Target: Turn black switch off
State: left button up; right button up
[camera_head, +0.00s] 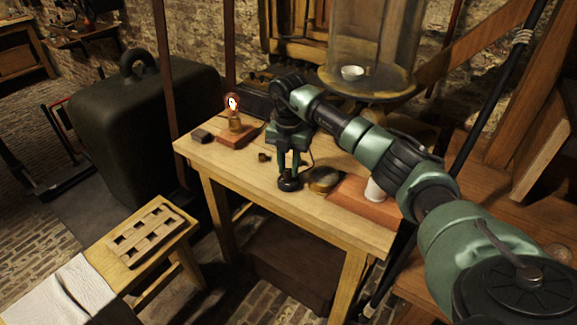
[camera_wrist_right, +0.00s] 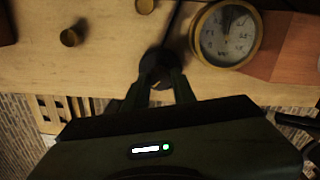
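The black switch (camera_head: 289,183) is a small round dark piece on the light wooden table (camera_head: 235,167), near its front edge. It also shows in the right wrist view (camera_wrist_right: 156,64), with a dark cord running up from it. My right gripper (camera_head: 289,174) points down right at the switch. Its two dark fingers (camera_wrist_right: 160,84) are a little apart, with their tips at the switch; whether they grip its knob is too dark to tell. A bulb (camera_head: 232,103) on a wooden base glows at the back left of the table. My left gripper is out of view.
A round brass dial gauge (camera_wrist_right: 226,34) lies close to the right of the switch. A white cup (camera_head: 374,190) stands on a reddish board further right. A small brass piece (camera_wrist_right: 70,37) is to the left. A glass jar (camera_head: 375,40) stands behind.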

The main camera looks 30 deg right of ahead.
jog(key=shift+n, duration=0.3)
grip_shut()
jog(key=n, duration=0.3)
jog(key=shift+n+p, duration=0.3)
jog(key=shift+n, duration=0.1)
jog(key=n, duration=0.4)
jog(key=shift+n, duration=0.3)
jog(key=n, duration=0.4)
jog(key=shift+n, duration=2.5)
jog(key=o, duration=1)
grip_release()
jog(key=shift+o, duration=0.2)
